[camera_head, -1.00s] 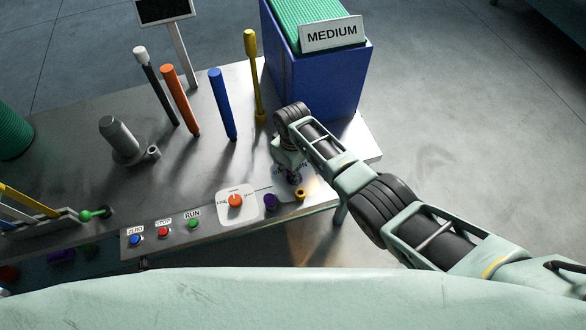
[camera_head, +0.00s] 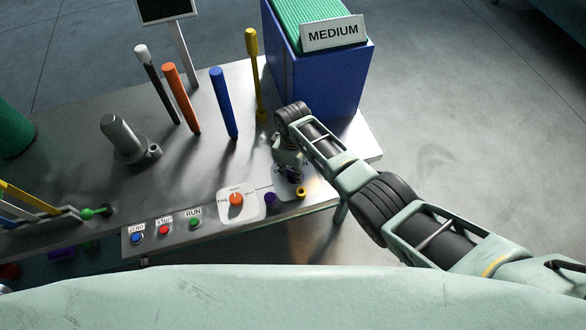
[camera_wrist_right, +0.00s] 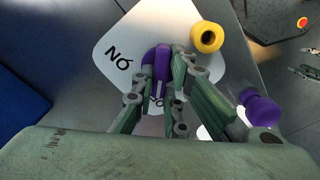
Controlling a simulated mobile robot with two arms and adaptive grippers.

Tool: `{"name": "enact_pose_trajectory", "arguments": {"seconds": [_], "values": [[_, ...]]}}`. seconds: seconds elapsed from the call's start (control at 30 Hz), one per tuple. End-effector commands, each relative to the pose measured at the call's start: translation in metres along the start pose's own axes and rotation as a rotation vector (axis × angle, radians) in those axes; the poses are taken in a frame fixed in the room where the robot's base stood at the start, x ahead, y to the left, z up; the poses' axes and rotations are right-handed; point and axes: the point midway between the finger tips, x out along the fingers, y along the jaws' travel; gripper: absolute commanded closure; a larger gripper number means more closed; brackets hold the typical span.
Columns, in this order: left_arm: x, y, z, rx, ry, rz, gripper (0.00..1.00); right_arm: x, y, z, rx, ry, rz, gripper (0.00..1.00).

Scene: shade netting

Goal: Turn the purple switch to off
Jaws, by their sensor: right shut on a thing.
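The purple switch (camera_wrist_right: 155,60) stands on a white plate (camera_wrist_right: 112,52) in the right wrist view. The plate's "ON" lettering appears upside down, and a second label is mostly hidden by the fingers. My right gripper (camera_wrist_right: 162,82) is shut on the purple switch, with a finger on each side of it. In the head view my right gripper (camera_head: 289,172) is low over the table's front right part and largely hides the switch and its plate.
A yellow knob (camera_wrist_right: 207,38) and another purple knob (camera_wrist_right: 258,107) stand close beside the gripper. An orange dial (camera_head: 236,199) and ZERO, STOP and RUN buttons (camera_head: 164,230) lie left. A blue "MEDIUM" bin (camera_head: 320,85) stands behind. Several upright coloured handles (camera_head: 223,103) stand farther left.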

Motion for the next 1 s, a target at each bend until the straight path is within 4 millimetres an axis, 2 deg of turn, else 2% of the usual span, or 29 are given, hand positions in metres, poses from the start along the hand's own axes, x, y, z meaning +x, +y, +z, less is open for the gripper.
{"name": "enact_pose_trajectory", "arguments": {"seconds": [0.07,0.1,0.3,0.57,0.73,0.87,1.0], "values": [[0.0,0.0,0.0,0.0,0.0,0.0,0.6,0.0,0.0,0.001,-0.005,-0.002,0.001,1.0],[0.0,0.0,0.0,0.0,0.0,0.0,0.6,0.0,0.0,0.001,-0.005,-0.002,0.001,0.84],[0.0,0.0,0.0,0.0,0.0,0.0,0.6,0.0,0.0,0.0,-0.002,-0.001,0.001,0.69],[0.0,0.0,0.001,0.0,-0.001,0.0,0.6,0.0,0.0,0.0,-0.001,0.0,0.001,0.69],[0.0,0.0,0.001,0.0,-0.001,0.0,0.6,-0.007,0.0,0.0,-0.001,0.001,0.001,0.69],[0.0,0.0,0.001,0.0,-0.001,0.0,0.6,-0.022,0.001,-0.001,0.0,0.003,0.002,0.69],[0.0,0.0,0.0,0.0,0.0,0.0,0.6,-0.047,0.001,-0.001,-0.002,0.005,0.003,0.69]]}}
